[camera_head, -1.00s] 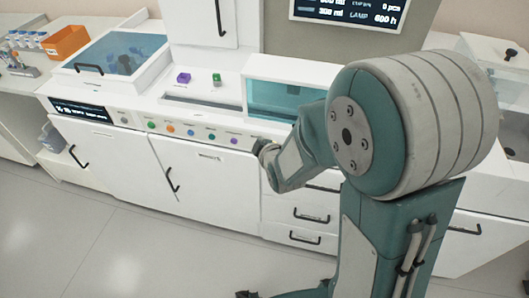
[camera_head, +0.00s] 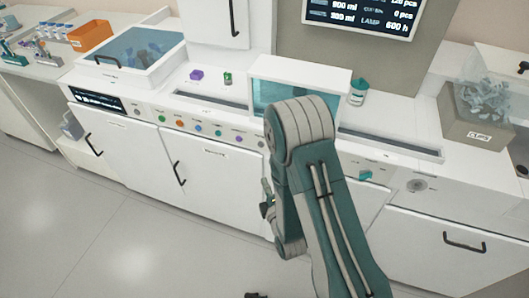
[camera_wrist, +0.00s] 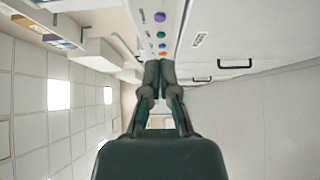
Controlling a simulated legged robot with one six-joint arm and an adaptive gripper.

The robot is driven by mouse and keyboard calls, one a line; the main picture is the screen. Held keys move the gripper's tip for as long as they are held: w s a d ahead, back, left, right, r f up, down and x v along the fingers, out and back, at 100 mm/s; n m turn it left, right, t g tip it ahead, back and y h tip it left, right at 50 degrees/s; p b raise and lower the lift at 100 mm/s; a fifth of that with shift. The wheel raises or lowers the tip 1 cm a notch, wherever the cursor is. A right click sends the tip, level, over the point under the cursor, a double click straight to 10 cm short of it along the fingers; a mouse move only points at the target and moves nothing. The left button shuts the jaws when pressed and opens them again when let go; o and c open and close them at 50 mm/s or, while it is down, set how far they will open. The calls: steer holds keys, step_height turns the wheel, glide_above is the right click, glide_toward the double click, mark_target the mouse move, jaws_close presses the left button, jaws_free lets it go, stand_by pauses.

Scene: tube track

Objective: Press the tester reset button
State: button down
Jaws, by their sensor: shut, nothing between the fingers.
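A row of coloured buttons runs along the white front panel (camera_head: 150,128) in the head view: green (camera_head: 162,118), orange (camera_head: 180,123), blue (camera_head: 199,128), teal (camera_head: 218,133) and purple (camera_head: 238,139). Their labels are too small to read, so I cannot tell which one is the tester reset button. My gripper (camera_head: 267,207) is small and partly hidden by my arm, in front of the cabinet and below the button row. In the wrist view my gripper (camera_wrist: 160,64) is shut and empty. The purple button (camera_wrist: 159,17) and others lie beyond its fingertips.
A dark display (camera_head: 97,99) sits left of the buttons. A teal part (camera_head: 365,175) and a round grey fitting (camera_head: 418,185) are on the right front. Cabinet handles (camera_head: 179,174) stick out.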

steer(key=shift+a, duration=0.25)
glide_toward(261, 145)
steer(key=w+a, duration=0.1)
steer(key=w, duration=0.1)
steer(key=w+a, duration=0.1)
steer(key=w, duration=0.1)
steer(key=w+a, duration=0.2)
steer(key=shift+w+f, duration=0.1)
steer(key=shift+f, duration=0.15)
steer(key=shift+w+d, duration=0.25)
steer(key=shift+w, duration=0.15)
steer(key=shift+w, duration=0.1)
